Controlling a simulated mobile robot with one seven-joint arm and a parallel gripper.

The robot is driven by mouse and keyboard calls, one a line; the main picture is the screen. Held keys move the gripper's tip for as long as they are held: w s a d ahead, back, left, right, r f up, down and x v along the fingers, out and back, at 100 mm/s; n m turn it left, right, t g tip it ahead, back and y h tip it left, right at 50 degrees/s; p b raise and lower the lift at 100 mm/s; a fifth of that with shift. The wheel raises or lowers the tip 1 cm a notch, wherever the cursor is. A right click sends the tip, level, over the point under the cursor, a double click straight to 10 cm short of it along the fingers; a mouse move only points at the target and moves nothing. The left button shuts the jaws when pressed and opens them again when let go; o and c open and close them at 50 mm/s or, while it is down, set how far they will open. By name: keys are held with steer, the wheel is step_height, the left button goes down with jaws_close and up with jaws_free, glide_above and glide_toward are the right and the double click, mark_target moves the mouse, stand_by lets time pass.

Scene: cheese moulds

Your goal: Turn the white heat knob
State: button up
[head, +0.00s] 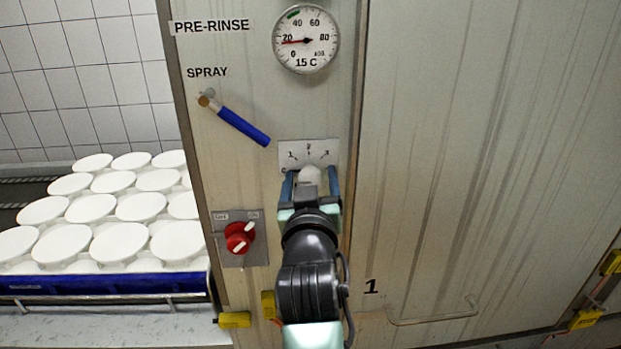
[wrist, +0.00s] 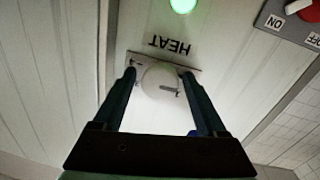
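In the wrist view, the gripper (wrist: 159,73) is open, with a narrow gap between each finger and the knob. My gripper and arm hide the knob's lower part in the head view.
A red switch (head: 239,237) is left of my arm, and a blue-handled spray lever (head: 240,122) is up and left. A green lamp (wrist: 183,4) glows in the wrist view. White moulds (head: 120,241) stand on the left; a door handle (head: 434,314) is at lower right.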

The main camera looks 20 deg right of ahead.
jaws_close()
steer(key=shift+m, duration=0.3)
steer(key=m+b, duration=0.1)
steer(key=m, duration=0.2)
steer(key=m+y+b, duration=0.1)
steer(key=m, duration=0.3)
steer(key=shift+m, duration=0.4)
steer(key=m+b, duration=0.1)
steer(key=m, duration=0.3)
steer(key=shift+d+y, duration=0.1)
steer(key=shift+y, duration=0.2)
steer(key=shift+f+m+y, duration=0.15)
steer(key=shift+m+y, duration=0.15)
steer(key=shift+m, duration=1.8)
